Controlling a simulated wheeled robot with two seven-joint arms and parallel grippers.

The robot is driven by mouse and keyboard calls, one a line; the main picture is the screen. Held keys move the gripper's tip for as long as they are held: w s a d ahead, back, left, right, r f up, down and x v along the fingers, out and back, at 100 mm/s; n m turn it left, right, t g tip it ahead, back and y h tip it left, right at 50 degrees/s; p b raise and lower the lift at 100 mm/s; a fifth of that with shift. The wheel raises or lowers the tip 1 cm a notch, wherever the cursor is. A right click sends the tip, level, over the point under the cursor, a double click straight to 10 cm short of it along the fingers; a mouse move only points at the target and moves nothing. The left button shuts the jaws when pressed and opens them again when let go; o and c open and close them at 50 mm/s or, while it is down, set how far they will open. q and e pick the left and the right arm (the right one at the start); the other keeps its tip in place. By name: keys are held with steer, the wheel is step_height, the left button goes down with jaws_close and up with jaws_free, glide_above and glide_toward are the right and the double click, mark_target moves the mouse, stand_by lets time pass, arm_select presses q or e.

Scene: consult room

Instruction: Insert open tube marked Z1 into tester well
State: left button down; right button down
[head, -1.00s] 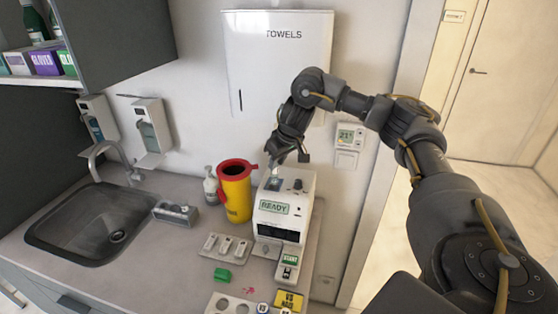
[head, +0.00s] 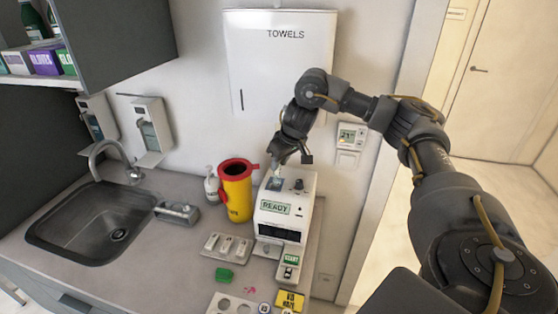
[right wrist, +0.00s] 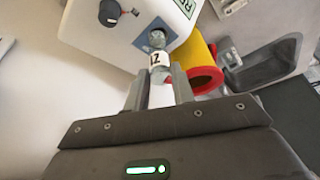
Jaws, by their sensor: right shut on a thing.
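The white tester (head: 287,211) stands on the counter with a lit READY display on its front. On its top is a blue-marked well area (head: 274,184), which also shows in the right wrist view (right wrist: 171,34). My right gripper (head: 277,168) is just above it. In the right wrist view the gripper (right wrist: 156,88) is shut on a tube with a white label (right wrist: 159,60), read upside down as Z1. The tube's clear far end overlaps the blue area; I cannot tell whether it is inside the well. My left gripper is out of view.
A yellow bin with a red rim (head: 236,192) stands close left of the tester. A towel dispenser (head: 280,60) hangs behind.

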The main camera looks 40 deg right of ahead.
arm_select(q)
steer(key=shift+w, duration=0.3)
arm_select(e)
steer(key=shift+w, duration=0.15)
steer(key=shift+w+f, duration=0.1)
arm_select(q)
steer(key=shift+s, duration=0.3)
arm_select(e)
steer(key=shift+w+a+f, duration=0.15)
steer(key=shift+w+f, duration=0.1)
steer(key=shift+w, duration=0.25)
steer(key=shift+f, duration=0.15)
